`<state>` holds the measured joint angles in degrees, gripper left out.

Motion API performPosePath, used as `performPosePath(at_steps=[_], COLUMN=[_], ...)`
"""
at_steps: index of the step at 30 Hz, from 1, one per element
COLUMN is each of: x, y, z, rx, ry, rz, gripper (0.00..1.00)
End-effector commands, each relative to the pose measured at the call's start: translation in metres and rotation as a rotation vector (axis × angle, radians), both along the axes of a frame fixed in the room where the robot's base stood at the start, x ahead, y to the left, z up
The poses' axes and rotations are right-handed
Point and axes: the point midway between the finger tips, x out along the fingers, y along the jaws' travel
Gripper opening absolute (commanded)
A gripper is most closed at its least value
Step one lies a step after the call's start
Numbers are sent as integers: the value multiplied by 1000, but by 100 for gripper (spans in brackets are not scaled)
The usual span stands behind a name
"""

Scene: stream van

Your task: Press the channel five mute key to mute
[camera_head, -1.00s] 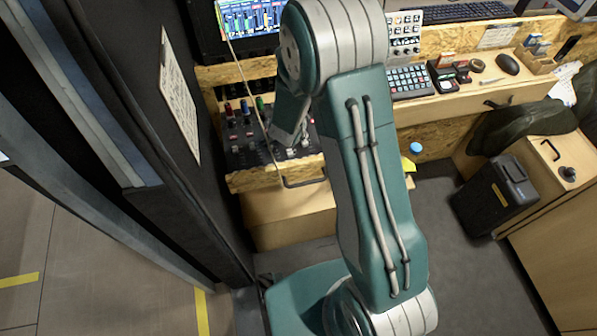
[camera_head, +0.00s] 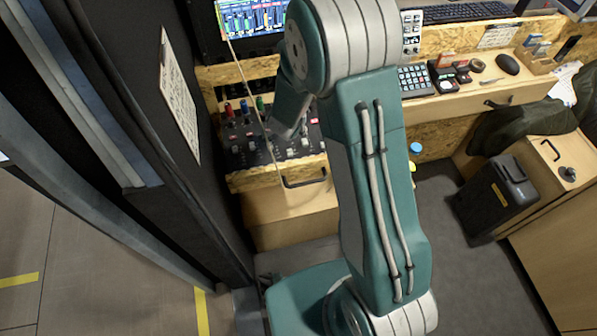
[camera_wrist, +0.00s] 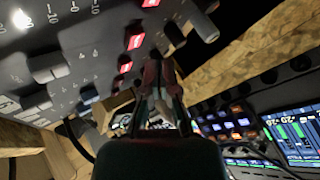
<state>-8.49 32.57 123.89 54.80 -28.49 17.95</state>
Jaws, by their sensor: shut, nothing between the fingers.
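The dark mixer (camera_head: 238,158) sits on the wooden desk at left centre in the head view, with coloured knobs at the back and pale fader caps at the front. In the wrist view the mixer panel (camera_wrist: 75,52) fills the upper left. Several keys glow red in a row, including a lit key (camera_wrist: 135,41). My gripper (camera_wrist: 157,66) is shut and empty, its tips close beside this row. I cannot tell whether they touch a key, or which key is channel five.
A monitor (camera_head: 245,25) stands behind the mixer, and a thin cable (camera_head: 246,78) crosses in front. A dark wall panel (camera_head: 120,110) is close on the left. A black bin (camera_head: 495,198) stands on the floor.

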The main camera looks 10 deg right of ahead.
Motion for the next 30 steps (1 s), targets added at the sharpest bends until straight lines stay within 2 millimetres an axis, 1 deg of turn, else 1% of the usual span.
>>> performPosePath(at_steps=[3, 16, 19, 30], x=[0, 0, 0, 0], y=[0, 0, 0, 0], z=[11, 47, 50, 50], rx=[0, 1, 0, 0], ry=[-2, -1, 0, 1], rz=[0, -1, 2, 1], gripper=[0, 0, 0, 0])
